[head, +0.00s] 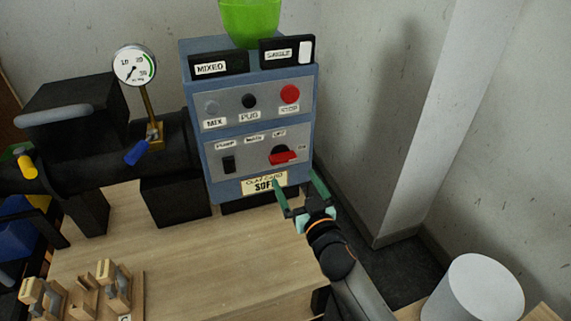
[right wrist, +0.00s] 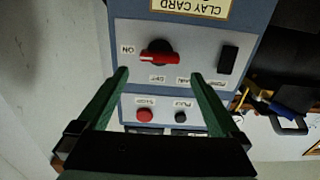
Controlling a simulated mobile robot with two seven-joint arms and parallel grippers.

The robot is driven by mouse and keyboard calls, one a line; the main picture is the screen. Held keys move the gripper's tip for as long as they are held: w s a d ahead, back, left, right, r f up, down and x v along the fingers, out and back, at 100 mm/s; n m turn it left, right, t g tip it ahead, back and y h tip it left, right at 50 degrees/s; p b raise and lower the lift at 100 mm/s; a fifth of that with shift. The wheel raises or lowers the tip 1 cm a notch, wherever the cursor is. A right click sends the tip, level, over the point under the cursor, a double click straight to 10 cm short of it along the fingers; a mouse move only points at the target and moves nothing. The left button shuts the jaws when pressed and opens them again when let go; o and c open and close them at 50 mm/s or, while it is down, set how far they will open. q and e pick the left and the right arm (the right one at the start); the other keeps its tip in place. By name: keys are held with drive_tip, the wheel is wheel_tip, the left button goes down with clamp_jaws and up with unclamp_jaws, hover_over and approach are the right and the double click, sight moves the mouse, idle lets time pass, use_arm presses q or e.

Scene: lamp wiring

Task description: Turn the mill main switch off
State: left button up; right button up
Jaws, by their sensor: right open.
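The blue mill control box (head: 197,100) stands at the back of the bench. Its lower grey panel carries the main switch (head: 284,157), a black rotary knob with a red handle. The handle lies roughly level and points toward the ON label, with the OFF label above it. In the right wrist view the panel is upside down and the red switch (right wrist: 160,58) shows beyond the fingertips. My right gripper (head: 298,183) is open and empty, in front of and below the switch, apart from it. My left gripper is out of view.
A black rocker switch (head: 229,164) is left of the knob; a red stop button (head: 290,94) is above. A black machine barrel (head: 90,160) with a gauge (head: 135,65) extends left. A white cylinder (head: 473,290) stands at lower right. The bench before the box is clear.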

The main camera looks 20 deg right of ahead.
sight(284, 162)
drive_tip(key=w, duration=0.6)
drive_tip(key=shift+a, duration=0.1)
drive_tip(key=shift+w+b, duration=0.3)
drive_tip(key=shift+w, duration=0.45)
drive_tip(key=c, duration=1.1)
